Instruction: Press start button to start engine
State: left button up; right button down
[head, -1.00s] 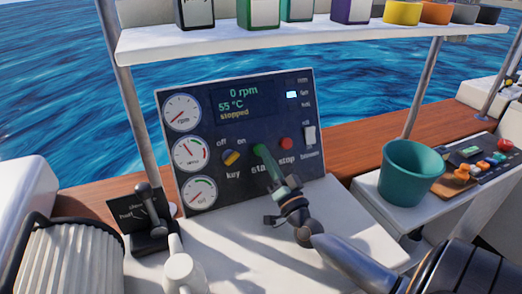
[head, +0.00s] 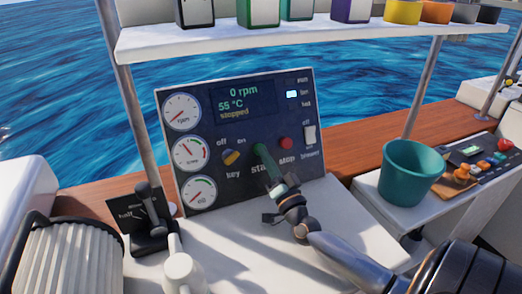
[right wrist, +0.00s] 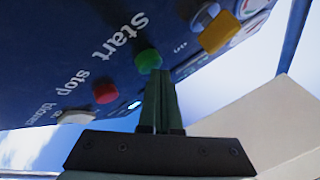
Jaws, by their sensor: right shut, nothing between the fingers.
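The engine panel (head: 245,190) stands upright with a screen (head: 235,104) reading 0 rpm, 55 °C, stopped. The green start button (right wrist: 148,60) shows in the right wrist view beside the word Start; in the head view my fingers largely cover it. My right gripper (head: 262,152) is shut and empty, its fingertips (right wrist: 156,78) at the button. I cannot tell whether they touch it or the button is pressed in. The yellow key (head: 231,158) is left of the fingers and the red stop button (head: 285,143) is right of them. My left gripper is not in view.
A white blower switch (head: 310,134) is at the panel's right. A black lever unit (head: 148,218) and a white object (head: 181,272) stand at front left. A teal bucket (head: 409,172) stands at right. A white shelf (head: 300,37) with containers hangs above.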

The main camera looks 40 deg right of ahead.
jog(key=shift+w+d+f+b, duration=0.15)
jog(key=shift+w+f+b, duration=0.15)
jog(key=shift+w, duration=0.2)
dwell(0.5)
jog(key=shift+s, duration=0.1)
dwell(0.3)
jog(key=shift+s+a+r+p, duration=0.15)
jog(key=shift+s+r+p, duration=0.1)
jog(key=shift+s+p, duration=0.25)
jog(key=shift+s+a+r+p, duration=0.15)
jog(key=shift+s+r+p, duration=0.1)
jog(key=shift+s+p, duration=0.2)
jog(key=s+p, duration=0.1)
jog(key=s+a+r+p, duration=0.1)
jog(key=s, duration=0.1)
jog(key=s+r+p, duration=0.1)
jog(key=shift+s+a+p, duration=0.15)
jog(key=shift+p, duration=0.15)
dwell(0.6)
